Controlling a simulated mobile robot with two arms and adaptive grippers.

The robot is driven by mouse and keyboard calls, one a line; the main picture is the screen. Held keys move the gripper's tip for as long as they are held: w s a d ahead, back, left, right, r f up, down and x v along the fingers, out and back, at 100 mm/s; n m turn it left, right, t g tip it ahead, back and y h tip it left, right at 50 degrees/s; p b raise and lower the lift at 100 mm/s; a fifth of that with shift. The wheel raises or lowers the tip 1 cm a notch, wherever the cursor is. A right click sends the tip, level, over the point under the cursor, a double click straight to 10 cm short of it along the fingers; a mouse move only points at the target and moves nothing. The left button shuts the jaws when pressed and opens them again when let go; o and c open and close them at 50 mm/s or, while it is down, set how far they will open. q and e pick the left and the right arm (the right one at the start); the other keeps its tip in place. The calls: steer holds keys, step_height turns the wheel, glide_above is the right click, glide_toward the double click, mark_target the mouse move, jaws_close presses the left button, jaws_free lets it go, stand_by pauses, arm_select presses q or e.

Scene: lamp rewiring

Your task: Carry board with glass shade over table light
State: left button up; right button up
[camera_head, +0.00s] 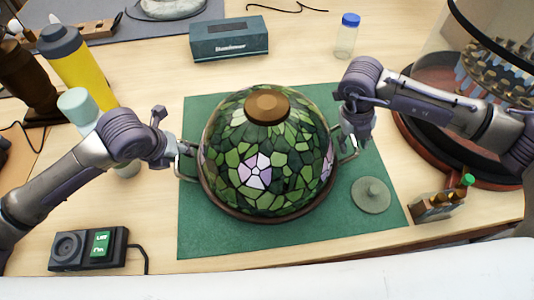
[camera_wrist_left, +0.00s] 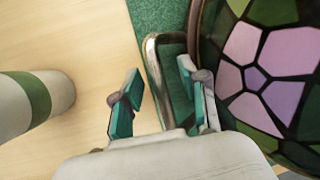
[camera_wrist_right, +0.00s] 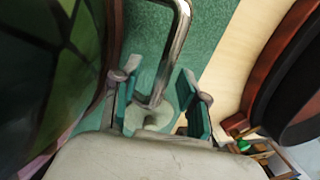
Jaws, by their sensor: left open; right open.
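A green stained-glass shade (camera_head: 268,165) with pink flowers and a brown cap sits on a round brown board (camera_head: 262,217) over the green mat. The board has a metal handle on each side. My left gripper (camera_head: 172,150) is open at the left handle (camera_head: 184,166); in the left wrist view the handle (camera_wrist_left: 152,70) passes between its teal fingers (camera_wrist_left: 160,95). My right gripper (camera_head: 355,145) is open at the right handle (camera_head: 350,150); in the right wrist view the handle (camera_wrist_right: 178,45) runs between its fingers (camera_wrist_right: 165,103).
A grey disc with a knob (camera_head: 371,195) lies right of the shade. A round reddish-brown stand (camera_head: 430,155) with brass pieces is at the right. A black device (camera_head: 88,248), a yellow bottle (camera_head: 78,65) and a teal box (camera_head: 229,38) surround the green mat (camera_head: 215,235).

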arm_select(q)
steer(key=shift+f, duration=0.1)
arm_select(e)
steer(key=shift+f, duration=0.1)
arm_select(q)
jaws_close()
arm_select(e)
jaws_close()
arm_select(q)
steer(key=shift+w+r, duration=0.2)
steer(key=shift+r, duration=0.1)
arm_select(e)
steer(key=shift+w+r, duration=0.2)
steer(key=shift+r, duration=0.1)
